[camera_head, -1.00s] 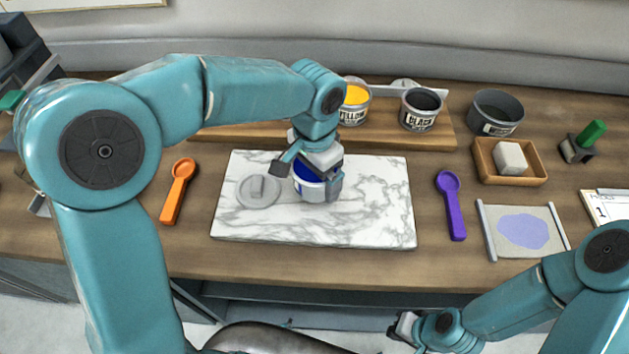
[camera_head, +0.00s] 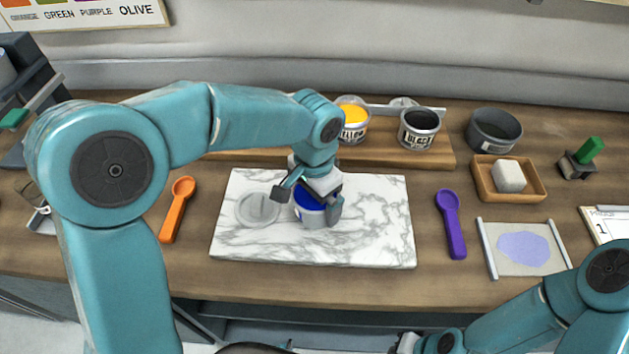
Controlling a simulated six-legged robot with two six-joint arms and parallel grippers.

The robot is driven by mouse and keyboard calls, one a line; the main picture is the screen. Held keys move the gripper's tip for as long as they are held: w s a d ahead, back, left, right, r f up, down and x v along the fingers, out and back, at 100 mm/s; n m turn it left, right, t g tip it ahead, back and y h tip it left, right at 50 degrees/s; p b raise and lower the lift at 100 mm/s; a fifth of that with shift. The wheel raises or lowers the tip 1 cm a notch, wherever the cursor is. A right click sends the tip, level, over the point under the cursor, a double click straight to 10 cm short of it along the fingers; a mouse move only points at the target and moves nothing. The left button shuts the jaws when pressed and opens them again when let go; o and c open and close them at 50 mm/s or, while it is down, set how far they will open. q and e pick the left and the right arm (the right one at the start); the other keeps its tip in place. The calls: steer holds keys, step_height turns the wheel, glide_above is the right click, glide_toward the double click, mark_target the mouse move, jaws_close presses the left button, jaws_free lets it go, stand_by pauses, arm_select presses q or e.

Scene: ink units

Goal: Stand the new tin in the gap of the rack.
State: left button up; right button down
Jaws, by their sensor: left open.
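A tin of blue ink (camera_head: 317,217) stands open on the marble slab (camera_head: 380,225). My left gripper (camera_head: 310,203) is open over it, its fingers on either side of the tin's top, partly hiding it. I cannot tell whether they touch it. The wooden rack (camera_head: 436,156) is at the back, bearing a yellow tin (camera_head: 354,131) and a black tin (camera_head: 417,137). Bare wood shows between these two. My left arm hides part of the rack further left. My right gripper (camera_head: 405,344) is partly cut off at the bottom edge, and its jaws are unclear.
A grey lid (camera_head: 257,208) lies on the slab left of the tin. An orange scoop (camera_head: 176,210) and a purple scoop (camera_head: 452,226) flank the slab. At right are a dark bowl (camera_head: 493,131), a wooden tray (camera_head: 534,191) with a white block, and an ink-marked sheet (camera_head: 522,248).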

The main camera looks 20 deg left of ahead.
arm_select(q)
step_height(320, 180, up, 11)
steer(key=a+n+y+p, duration=0.1)
steer(key=a+n+y, duration=0.1)
steer(key=n, duration=1.3)
steer(key=s+d+r+n+t+y+p, duration=0.2)
steer(key=d+r+n+p, duration=0.15)
steer(key=d, duration=0.35)
steer(key=shift+m, duration=0.25)
steer(key=x, duration=0.9)
steer(key=shift+f+p, duration=0.3)
steer(key=shift+p, duration=0.1)
steer(key=shift+w+a+f, duration=0.1)
steer(key=shift+a+f, duration=0.2)
steer(key=shift+f, duration=0.25)
steer(key=p+x, duration=0.2)
steer(key=x, duration=0.2)
steer(key=shift+a+f, duration=0.15)
steer(key=shift+f, duration=0.15)
steer(key=shift+a+f, duration=0.1)
steer(key=shift+f, duration=0.15)
steer(key=shift+r, duration=0.1)
steer(key=c, duration=1.2)
